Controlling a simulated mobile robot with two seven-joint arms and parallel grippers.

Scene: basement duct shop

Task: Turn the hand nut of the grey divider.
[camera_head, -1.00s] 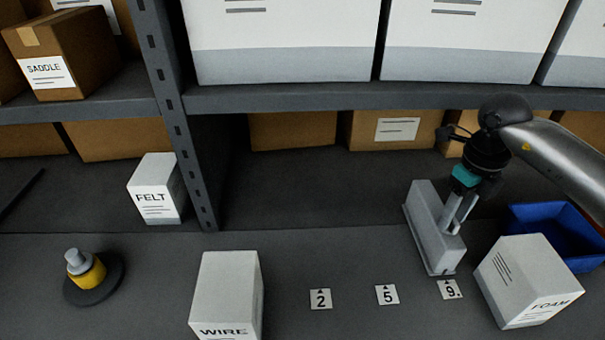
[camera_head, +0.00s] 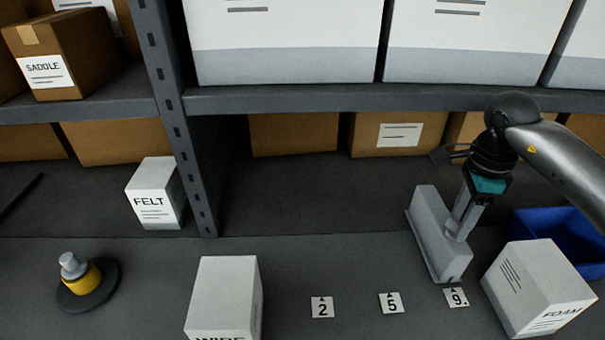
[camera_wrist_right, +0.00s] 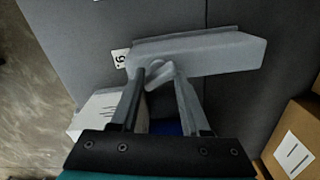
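The grey divider (camera_head: 431,232) is an upright grey slab on the shelf at the right in the head view, behind the card marked 9. It also lies across the upper part of the right wrist view (camera_wrist_right: 205,52). Its light grey hand nut (camera_wrist_right: 160,74) shows between my fingertips in the wrist view, on the divider's near face. My right gripper (camera_head: 461,226) comes down from the upper right in the head view. Its two fingers (camera_wrist_right: 160,80) are on either side of the nut and appear to touch it. My left gripper is out of view.
A white FOAM box (camera_head: 538,290) and a blue bin (camera_head: 560,238) stand close right of the divider. Cards 2 (camera_head: 322,307), 5 (camera_head: 391,303) and 9 (camera_head: 456,297) lie in front. A WIRE box (camera_head: 225,295) stands further left. The shelf above (camera_head: 320,98) limits height.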

